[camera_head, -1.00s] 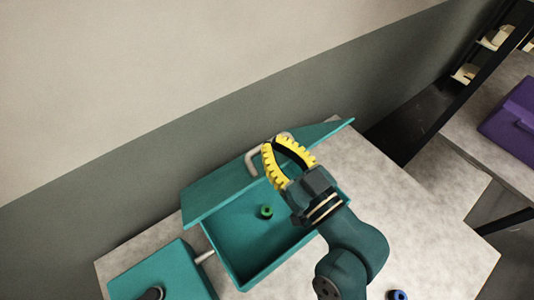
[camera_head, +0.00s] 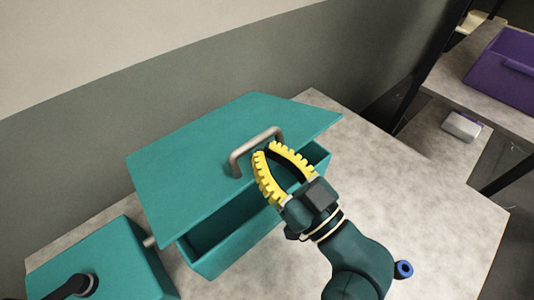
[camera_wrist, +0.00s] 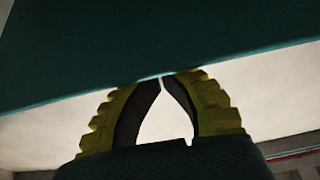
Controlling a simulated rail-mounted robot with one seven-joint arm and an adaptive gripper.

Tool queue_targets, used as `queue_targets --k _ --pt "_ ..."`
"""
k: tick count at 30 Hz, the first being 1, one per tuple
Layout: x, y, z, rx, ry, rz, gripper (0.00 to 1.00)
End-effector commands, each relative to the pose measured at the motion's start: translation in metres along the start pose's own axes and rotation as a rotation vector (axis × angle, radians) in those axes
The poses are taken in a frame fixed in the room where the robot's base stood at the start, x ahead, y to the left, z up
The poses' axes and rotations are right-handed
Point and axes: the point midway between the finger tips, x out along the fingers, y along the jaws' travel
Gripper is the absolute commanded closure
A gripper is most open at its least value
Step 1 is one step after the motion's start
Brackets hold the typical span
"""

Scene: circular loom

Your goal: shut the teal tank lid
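The teal tank lid (camera_head: 205,140) is partly lowered over the teal tank (camera_head: 232,249), hinged on its far side and still tilted up. A gap into the dark tank interior shows below its near edge. The lid carries a grey bar handle (camera_head: 238,160). My gripper (camera_head: 266,149) is at the lid's near edge by the handle, its yellow ribbed fingers brought together at the tips with nothing between them. In the wrist view the fingertips (camera_wrist: 163,78) reach the underside edge of the dark teal lid (camera_wrist: 120,45); I cannot tell whether they touch it.
A second teal box (camera_head: 105,268) with a dark fitting stands left of the tank, a pale pipe between them. A purple bin (camera_head: 505,70) is on another table. A wall rises behind.

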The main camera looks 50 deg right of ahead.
Motion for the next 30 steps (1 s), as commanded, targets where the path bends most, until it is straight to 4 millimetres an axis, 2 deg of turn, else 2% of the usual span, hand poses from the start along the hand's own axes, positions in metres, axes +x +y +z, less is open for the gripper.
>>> queue_targets --k 21,26,30 --pt "-0.003 0.001 0.003 -0.001 0.000 0.002 1.00" --pt "-0.027 0.002 0.003 0.000 -0.001 0.006 1.00" --pt "-0.065 0.003 0.003 0.001 -0.001 0.011 1.00"
